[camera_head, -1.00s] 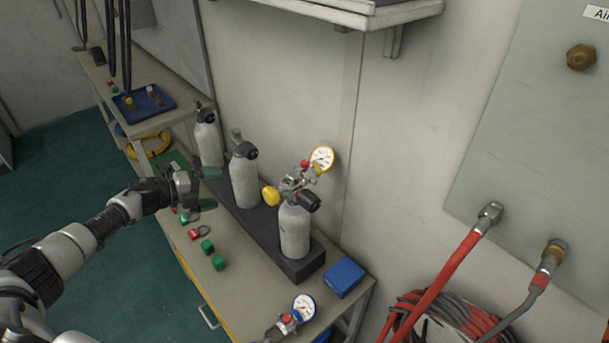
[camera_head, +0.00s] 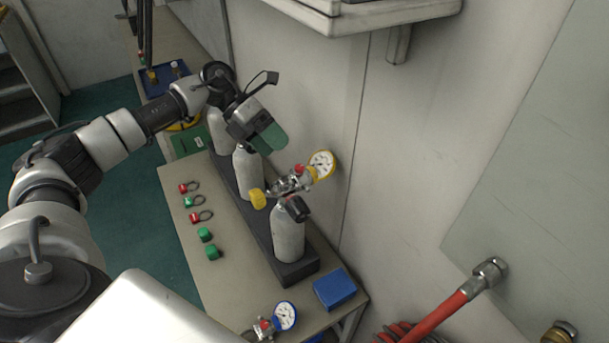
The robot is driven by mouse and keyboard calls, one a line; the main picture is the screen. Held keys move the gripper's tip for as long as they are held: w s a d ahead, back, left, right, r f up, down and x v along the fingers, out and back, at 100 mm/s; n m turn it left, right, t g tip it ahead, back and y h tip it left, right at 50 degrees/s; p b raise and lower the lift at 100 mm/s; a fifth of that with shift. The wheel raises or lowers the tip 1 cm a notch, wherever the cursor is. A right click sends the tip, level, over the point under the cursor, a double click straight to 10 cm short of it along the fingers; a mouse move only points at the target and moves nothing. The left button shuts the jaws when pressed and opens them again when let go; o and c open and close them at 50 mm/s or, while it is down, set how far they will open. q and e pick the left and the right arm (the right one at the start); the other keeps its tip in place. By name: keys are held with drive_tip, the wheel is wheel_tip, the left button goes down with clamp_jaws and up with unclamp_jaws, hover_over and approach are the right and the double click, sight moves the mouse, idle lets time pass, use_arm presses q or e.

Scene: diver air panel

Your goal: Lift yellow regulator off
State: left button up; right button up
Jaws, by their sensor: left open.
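The yellow regulator (camera_head: 290,183) sits on top of the nearest grey cylinder (camera_head: 289,236). It has a yellow-rimmed white gauge at its upper right, a red part, a metal body and a yellow knob at its left. The cylinder's black valve knob (camera_head: 297,208) shows just below it. My left gripper (camera_head: 265,136), with green finger pads, is above and to the left of the regulator, in front of the middle cylinder's top. It is open and apart from the regulator. My right gripper is out of view.
The middle cylinder (camera_head: 247,171) and a far one stand in the same dark rack (camera_head: 256,219). A blue-rimmed gauge regulator (camera_head: 284,316) and a blue box (camera_head: 335,289) lie near the bench's front. Red and green caps (camera_head: 205,234) lie along the left. The wall rises close behind.

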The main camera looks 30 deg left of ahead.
sight(300, 174)
use_arm(q)
drive_tip(key=p+x, duration=0.2)
drive_tip(key=x, duration=0.6)
drive_tip(key=shift+w+d+f+p, duration=0.1)
drive_tip(key=shift+d+f+p, duration=0.1)
drive_tip(key=shift+f+p, duration=0.2)
drive_tip(key=shift+d+f, duration=0.3)
drive_tip(key=shift+f, duration=0.05)
drive_tip(key=c, duration=1.2)
drive_tip(key=shift+r, duration=0.1)
drive_tip(key=shift+c, duration=0.4)
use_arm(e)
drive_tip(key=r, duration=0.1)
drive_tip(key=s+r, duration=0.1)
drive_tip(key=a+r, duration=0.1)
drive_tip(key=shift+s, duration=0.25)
